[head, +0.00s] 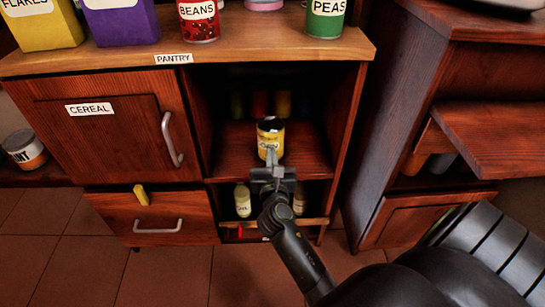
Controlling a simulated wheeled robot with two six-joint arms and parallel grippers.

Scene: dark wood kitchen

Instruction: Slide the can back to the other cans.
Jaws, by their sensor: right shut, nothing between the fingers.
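A yellow can (269,135) with a pale label and dark top stands upright near the front of the open pantry shelf (310,150). Several other cans (260,103) stand in a row in the shadow at the back of that shelf, with a gap of bare shelf between. My right gripper (272,156) is shut and empty, directly in front of the yellow can. Its fingertips overlap the can's lower front in this view; I cannot tell whether they touch it. My left gripper is not in view.
Bottles (243,201) stand in the compartment below. The cereal door (110,135) is closed, left of the opening. A red beans can (198,22) and a green peas can (325,18) stand on top. The cabinet's right side panel (345,150) bounds the opening.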

